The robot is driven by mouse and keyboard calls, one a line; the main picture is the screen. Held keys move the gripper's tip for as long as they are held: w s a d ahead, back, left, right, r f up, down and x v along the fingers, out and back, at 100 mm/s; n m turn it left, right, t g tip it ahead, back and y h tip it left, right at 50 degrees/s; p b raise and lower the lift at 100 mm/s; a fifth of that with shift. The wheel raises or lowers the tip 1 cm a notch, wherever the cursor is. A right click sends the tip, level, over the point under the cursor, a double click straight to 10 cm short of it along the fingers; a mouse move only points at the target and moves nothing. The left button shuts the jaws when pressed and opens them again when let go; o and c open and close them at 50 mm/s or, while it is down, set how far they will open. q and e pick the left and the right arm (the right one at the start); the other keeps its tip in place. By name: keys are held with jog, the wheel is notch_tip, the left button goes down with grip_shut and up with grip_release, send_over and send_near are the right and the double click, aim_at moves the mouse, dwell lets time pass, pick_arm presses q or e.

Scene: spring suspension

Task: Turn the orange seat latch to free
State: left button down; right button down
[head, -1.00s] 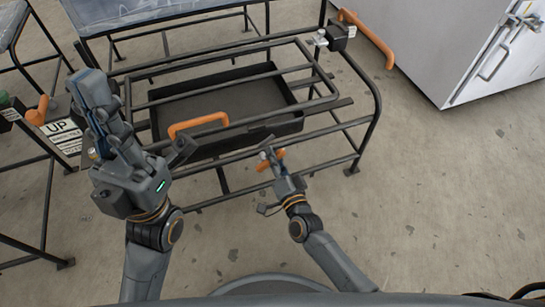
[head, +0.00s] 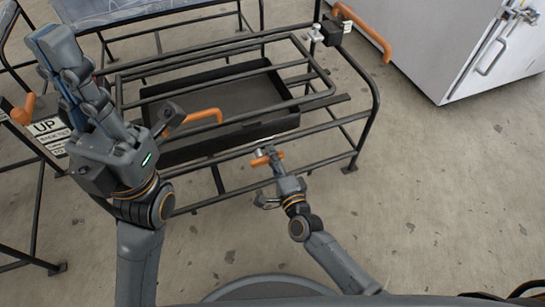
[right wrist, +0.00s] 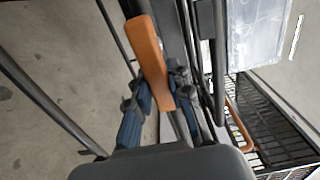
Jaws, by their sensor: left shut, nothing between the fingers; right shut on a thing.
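The orange seat latch (head: 262,160) is at the front rail of the black tubular seat frame (head: 232,157). My right gripper (head: 270,155) is shut on it. In the right wrist view the latch (right wrist: 150,60) is a flat orange bar standing between the blue-padded fingers (right wrist: 150,105). Its pivot is hidden, and I cannot tell its exact turn angle. My left gripper (head: 52,45) is shut and empty, raised at the left, apart from the latch. Its arm covers the frame's left end.
An orange U-shaped handle (head: 203,115) sits above a black tray (head: 160,156) in the frame. A long orange lever (head: 362,32) is at the back right, near a grey cabinet (head: 440,60). An UP sign (head: 46,127) stands at left. The right floor is clear.

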jog(key=shift+f, duration=0.1)
dwell(0.3)
jog(key=c, duration=1.2)
grip_release()
jog(key=v, duration=1.2)
